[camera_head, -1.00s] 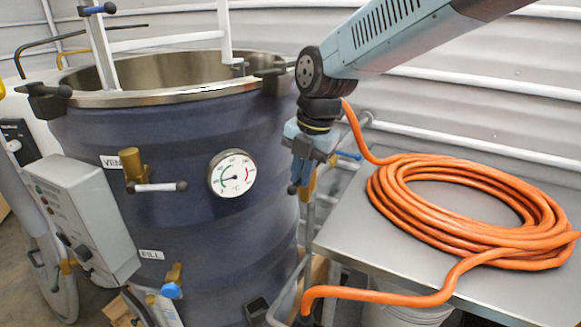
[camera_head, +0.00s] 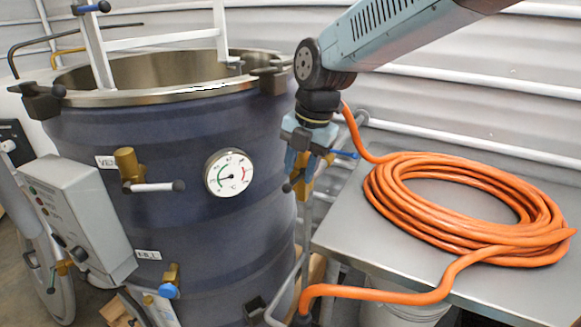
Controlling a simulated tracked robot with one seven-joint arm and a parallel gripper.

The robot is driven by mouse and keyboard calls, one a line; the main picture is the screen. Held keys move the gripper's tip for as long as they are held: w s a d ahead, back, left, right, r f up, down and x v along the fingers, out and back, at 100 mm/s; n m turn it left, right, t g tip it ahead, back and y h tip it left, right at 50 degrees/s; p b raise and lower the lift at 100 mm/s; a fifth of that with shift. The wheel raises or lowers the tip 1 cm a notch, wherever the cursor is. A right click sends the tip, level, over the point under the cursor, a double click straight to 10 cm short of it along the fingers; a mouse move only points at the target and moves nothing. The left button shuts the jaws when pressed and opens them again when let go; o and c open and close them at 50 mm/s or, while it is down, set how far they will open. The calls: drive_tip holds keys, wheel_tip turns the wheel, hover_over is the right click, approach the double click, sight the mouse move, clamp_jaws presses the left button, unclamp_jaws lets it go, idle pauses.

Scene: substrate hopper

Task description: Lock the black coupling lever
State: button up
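My gripper (camera_head: 302,168) points down beside the right side of the dark blue vessel (camera_head: 190,230). It is at a brass fitting (camera_head: 322,172) with a blue handle (camera_head: 345,155). A small black-tipped lever (camera_head: 288,187) shows just below and left of the fingers. I cannot tell whether this is the black coupling lever, or whether the fingers touch it. The gripper partly hides the fitting. The finger opening is too small to read. The orange hose (camera_head: 390,296) ends low down at a dark end (camera_head: 303,318), partly cut off by the frame.
A steel table (camera_head: 345,235) on the right bears the coiled hose (camera_head: 400,215). A grey control box (camera_head: 75,215) stands at left. A pipe (camera_head: 290,290) runs below the gripper.

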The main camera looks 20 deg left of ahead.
wheel_tip(320, 180, up, 13)
drive_tip(key=d, duration=0.2)
drive_tip(key=shift+s+d+f, duration=0.15)
drive_tip(key=shift+d+f, duration=0.05)
drive_tip(key=s+d+f+m+t, duration=0.1)
drive_tip(key=d+f+m+t, duration=0.15)
drive_tip(key=d+m, duration=1.55)
drive_tip(key=s+d+f+m+t+h, duration=0.1)
drive_tip(key=s+d+f+m, duration=0.1)
drive_tip(key=s+d+m, duration=0.2)
drive_tip(key=s+d+f+m+t+h, duration=0.1)
drive_tip(key=s+d+m, duration=0.3)
drive_tip(key=d+m, duration=0.7)
drive_tip(key=shift+d+f+m+t, duration=0.3)
drive_tip(key=shift+f+t, duration=0.05)
drive_tip(key=shift+f, duration=0.3)
